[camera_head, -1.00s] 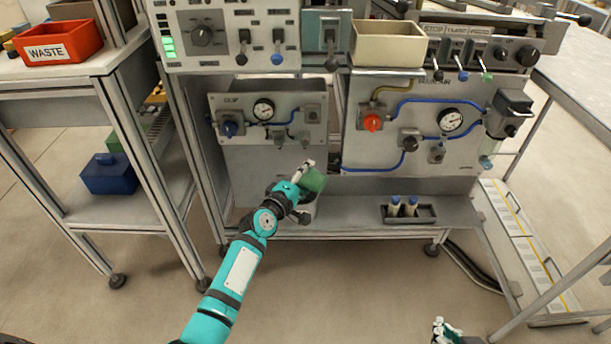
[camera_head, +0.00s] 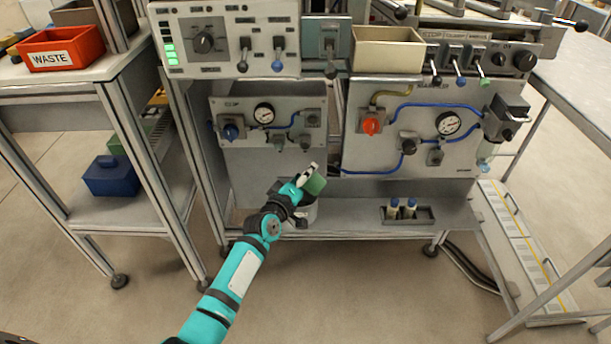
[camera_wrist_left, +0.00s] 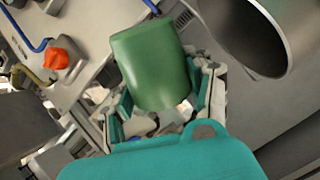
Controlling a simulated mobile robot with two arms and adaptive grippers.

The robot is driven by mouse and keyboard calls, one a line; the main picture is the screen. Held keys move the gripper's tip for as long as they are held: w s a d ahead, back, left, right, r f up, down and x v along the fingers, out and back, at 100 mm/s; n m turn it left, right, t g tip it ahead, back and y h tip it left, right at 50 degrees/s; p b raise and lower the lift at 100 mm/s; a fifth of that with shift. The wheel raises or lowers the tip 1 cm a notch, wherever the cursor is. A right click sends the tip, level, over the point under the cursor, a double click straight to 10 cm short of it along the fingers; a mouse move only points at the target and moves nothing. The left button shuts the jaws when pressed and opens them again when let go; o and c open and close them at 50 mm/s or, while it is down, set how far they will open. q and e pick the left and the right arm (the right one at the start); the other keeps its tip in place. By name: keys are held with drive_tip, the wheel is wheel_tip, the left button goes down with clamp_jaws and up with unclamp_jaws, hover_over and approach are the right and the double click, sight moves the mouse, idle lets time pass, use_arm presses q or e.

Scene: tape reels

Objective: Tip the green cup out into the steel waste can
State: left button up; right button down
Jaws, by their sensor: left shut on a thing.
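The green cup (camera_head: 315,185) is held at the end of my left arm, in front of the machine's lower shelf. It looks tilted; its mouth and contents are hidden. My left gripper (camera_head: 303,181) is shut on it. In the left wrist view the fingers (camera_wrist_left: 165,112) close on both sides of the cup (camera_wrist_left: 152,62). The steel waste can (camera_head: 309,214) stands on the lower shelf, partly hidden behind the gripper and cup. Its round wall and dark opening show in the left wrist view (camera_wrist_left: 282,45), beside the cup and apart from it in the picture. My right gripper is out of view.
Machine panels with gauges, blue hoses and an orange knob (camera_head: 371,126) stand behind the cup. A dark tray (camera_head: 425,216) with two bottles sits on the shelf to the right. A red WASTE bin (camera_head: 62,48) is on the left bench, a blue box (camera_head: 111,178) below it.

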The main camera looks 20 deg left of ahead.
use_arm(q)
drive_tip(key=shift+r+m+p, duration=0.25)
drive_tip(key=shift+m+p, duration=0.1)
drive_tip(key=shift+m, duration=0.45)
drive_tip(key=shift+r+m+p, duration=0.4)
drive_tip(key=shift+m+p, duration=0.15)
drive_tip(key=shift+m, duration=0.15)
drive_tip(key=shift+r+m+p, duration=0.15)
drive_tip(key=shift+m+p, duration=0.2)
drive_tip(key=shift+m, duration=0.45)
drive_tip(key=shift+r+m+t+y+p, duration=0.2)
drive_tip(key=shift+m+t+y+p, duration=0.15)
drive_tip(key=shift+m, duration=0.45)
drive_tip(key=shift+r+m, duration=0.1)
drive_tip(key=shift+m, duration=0.9)
drive_tip(key=m, duration=0.1)
drive_tip(key=m+t, duration=0.1)
drive_tip(key=m, duration=0.1)
drive_tip(key=shift+r+m+p, duration=0.3)
drive_tip(key=shift+r+p, duration=0.05)
drive_tip(key=shift+r, duration=0.05)
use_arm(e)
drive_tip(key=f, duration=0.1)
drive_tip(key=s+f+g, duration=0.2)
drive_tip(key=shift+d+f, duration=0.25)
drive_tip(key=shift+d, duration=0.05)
